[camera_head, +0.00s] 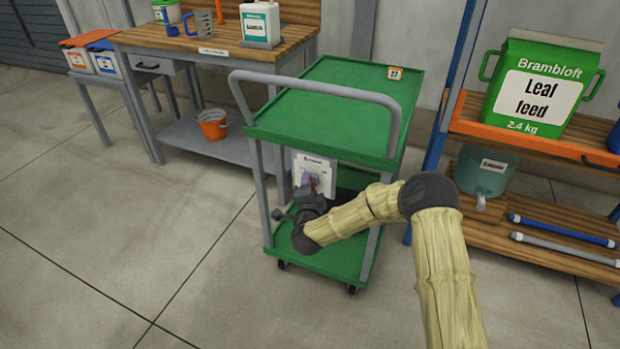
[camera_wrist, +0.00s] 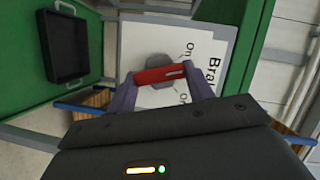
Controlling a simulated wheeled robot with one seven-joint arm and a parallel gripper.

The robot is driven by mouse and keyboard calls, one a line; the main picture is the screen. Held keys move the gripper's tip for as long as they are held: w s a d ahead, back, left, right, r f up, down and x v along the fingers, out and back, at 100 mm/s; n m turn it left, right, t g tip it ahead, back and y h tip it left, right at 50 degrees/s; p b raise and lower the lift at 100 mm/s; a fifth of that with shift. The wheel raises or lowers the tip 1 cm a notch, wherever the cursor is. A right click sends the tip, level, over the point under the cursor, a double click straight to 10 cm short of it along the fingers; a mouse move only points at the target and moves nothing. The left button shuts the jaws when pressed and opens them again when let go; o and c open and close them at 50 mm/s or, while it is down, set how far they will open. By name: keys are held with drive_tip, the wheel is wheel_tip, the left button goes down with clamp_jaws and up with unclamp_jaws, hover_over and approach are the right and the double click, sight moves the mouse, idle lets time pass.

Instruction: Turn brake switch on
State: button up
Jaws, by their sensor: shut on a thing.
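The brake switch is a white panel (camera_head: 313,163) on the green cart, under its top deck, with a red handle (camera_head: 314,184). In the wrist view the white panel (camera_wrist: 208,72) is turned sideways, with large letters starting "Bra" and small lettering around the switch. The red handle (camera_wrist: 160,74) lies nearly across the wrist picture, slightly tilted, on a round grey hub (camera_wrist: 160,59). My gripper (camera_head: 309,187) reaches in from the front of the cart. Its purple fingers (camera_wrist: 161,80) are shut on the two ends of the red handle.
The green cart (camera_head: 335,95) has a grey push bar (camera_head: 315,84) above my gripper and a black tray (camera_wrist: 69,48) inside. A workbench (camera_head: 205,35) stands behind left, a shelf (camera_head: 545,135) with a leaf feed container (camera_head: 540,85) on the right. Floor at front left is clear.

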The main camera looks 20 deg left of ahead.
drive_tip(key=shift+a+r+n+g+h+p, duration=0.1)
drive_tip(key=shift+n+g+h+p, duration=0.3)
drive_tip(key=shift+n+p, duration=0.7)
drive_tip(key=shift+a+r+n+g+h+p, duration=0.1)
drive_tip(key=shift+n+g+h+p, duration=0.2)
drive_tip(key=shift+n+h+p, duration=0.7)
drive_tip(key=shift+f+y+p, duration=0.15)
drive_tip(key=shift+y+p, duration=0.25)
drive_tip(key=shift+y, duration=0.1)
drive_tip(key=o, duration=1)
drive_tip(key=shift+c, duration=0.2)
drive_tip(key=p+v, duration=0.1)
drive_tip(key=v, duration=1.6)
drive_tip(key=shift+s+p, duration=0.25)
drive_tip(key=shift+p, duration=0.15)
drive_tip(key=shift+d, duration=0.1)
